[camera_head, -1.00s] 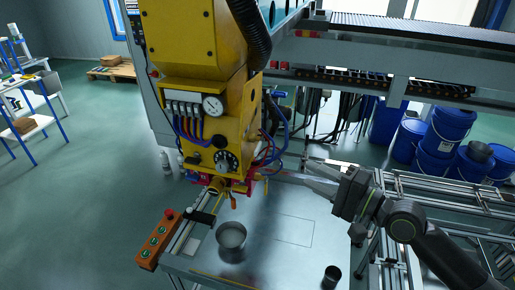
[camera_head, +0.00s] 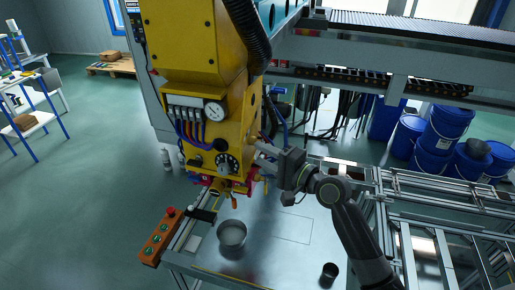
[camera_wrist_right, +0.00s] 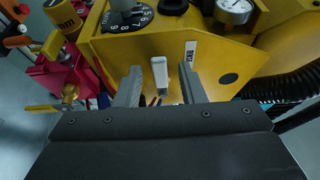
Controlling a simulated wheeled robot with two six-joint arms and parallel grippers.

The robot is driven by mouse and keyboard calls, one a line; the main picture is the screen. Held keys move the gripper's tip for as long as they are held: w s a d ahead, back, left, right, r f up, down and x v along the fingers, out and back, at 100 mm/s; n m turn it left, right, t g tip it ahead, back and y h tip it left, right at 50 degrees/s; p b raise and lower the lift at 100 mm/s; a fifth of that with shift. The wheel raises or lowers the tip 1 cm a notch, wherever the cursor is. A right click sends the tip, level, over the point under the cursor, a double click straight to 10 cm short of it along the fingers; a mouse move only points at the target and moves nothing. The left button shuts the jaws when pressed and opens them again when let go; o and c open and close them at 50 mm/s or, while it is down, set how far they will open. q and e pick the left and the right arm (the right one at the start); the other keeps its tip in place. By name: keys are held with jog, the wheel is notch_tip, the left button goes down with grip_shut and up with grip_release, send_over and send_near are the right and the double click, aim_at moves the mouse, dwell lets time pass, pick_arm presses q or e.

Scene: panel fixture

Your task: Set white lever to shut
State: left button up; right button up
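The white lever (camera_wrist_right: 159,74) sticks out from the side face of the yellow machine head (camera_wrist_right: 140,48) in the right wrist view. My right gripper (camera_wrist_right: 160,70) is open, with one finger on each side of the lever and visible gaps between. In the head view my right gripper (camera_head: 262,157) is at the right side of the yellow machine head (camera_head: 205,100). The lever cannot be made out there. My left gripper is in neither view.
A black numbered dial (camera_wrist_right: 126,17), a gauge (camera_wrist_right: 234,10) and a magenta part (camera_wrist_right: 62,82) are near the lever. Blue hoses (camera_head: 272,125) hang beside the machine head. A metal pot (camera_head: 232,234) and a dark cup (camera_head: 329,271) stand on the table below.

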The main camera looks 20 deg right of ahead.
jog(key=shift+x, duration=1.2)
